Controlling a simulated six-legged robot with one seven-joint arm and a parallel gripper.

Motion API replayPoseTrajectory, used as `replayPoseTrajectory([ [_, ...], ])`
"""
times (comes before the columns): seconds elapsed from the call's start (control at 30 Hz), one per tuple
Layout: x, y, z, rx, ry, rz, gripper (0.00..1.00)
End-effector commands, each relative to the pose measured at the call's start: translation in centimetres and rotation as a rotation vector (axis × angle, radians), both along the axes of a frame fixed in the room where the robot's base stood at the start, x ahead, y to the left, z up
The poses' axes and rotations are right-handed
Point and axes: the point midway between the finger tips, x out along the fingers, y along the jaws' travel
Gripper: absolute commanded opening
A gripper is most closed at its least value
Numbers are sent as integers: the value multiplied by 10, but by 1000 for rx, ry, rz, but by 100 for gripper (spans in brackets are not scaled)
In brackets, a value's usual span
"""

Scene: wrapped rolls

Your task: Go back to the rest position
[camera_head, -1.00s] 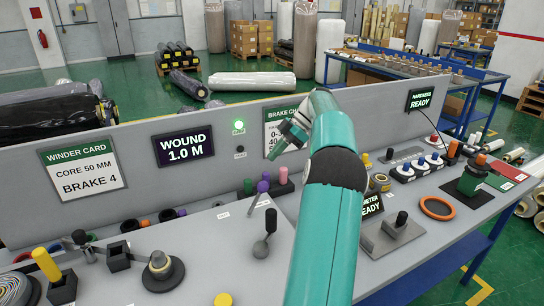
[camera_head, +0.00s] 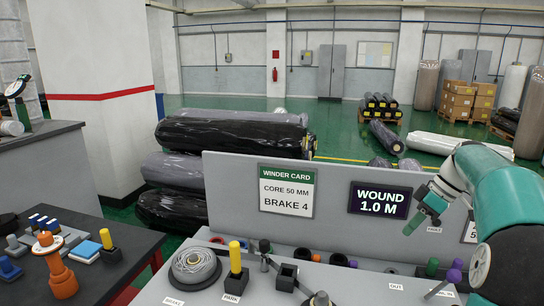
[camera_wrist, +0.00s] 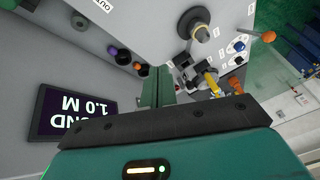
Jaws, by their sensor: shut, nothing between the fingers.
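My gripper (camera_head: 418,212) hangs at the right of the head view, in front of the grey panel beside the "WOUND 1.0 M" display (camera_head: 379,200). My teal arm bends above it. The gripper is shut and empty, clear of the bench top. In the wrist view the closed fingers (camera_wrist: 156,88) point over the bench, and the display (camera_wrist: 73,113) shows upside down. Nothing is held.
The grey bench (camera_head: 205,294) carries a wound grey roll (camera_head: 195,265), a yellow-handled post (camera_head: 235,262) and black sockets. A winder card (camera_head: 286,191) is on the panel. A dark table (camera_head: 95,240) with an orange stand (camera_head: 57,267) is left. Black-wrapped rolls (camera_head: 235,136) lie behind.

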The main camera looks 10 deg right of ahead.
Motion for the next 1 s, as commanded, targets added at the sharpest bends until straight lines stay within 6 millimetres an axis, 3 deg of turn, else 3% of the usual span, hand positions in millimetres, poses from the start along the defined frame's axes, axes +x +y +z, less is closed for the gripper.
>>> replayPoseTrajectory([
  [0.03,2,30,7,-34,26,-22,0],
  [0.2,-6,107,15,-134,87,-140,0],
  [0.5,-57,217,13,-263,73,-361,0],
  [0.8,-129,289,-14,-269,-42,-567,0],
  [1.0,-167,314,-41,-208,-115,-664,0],
])
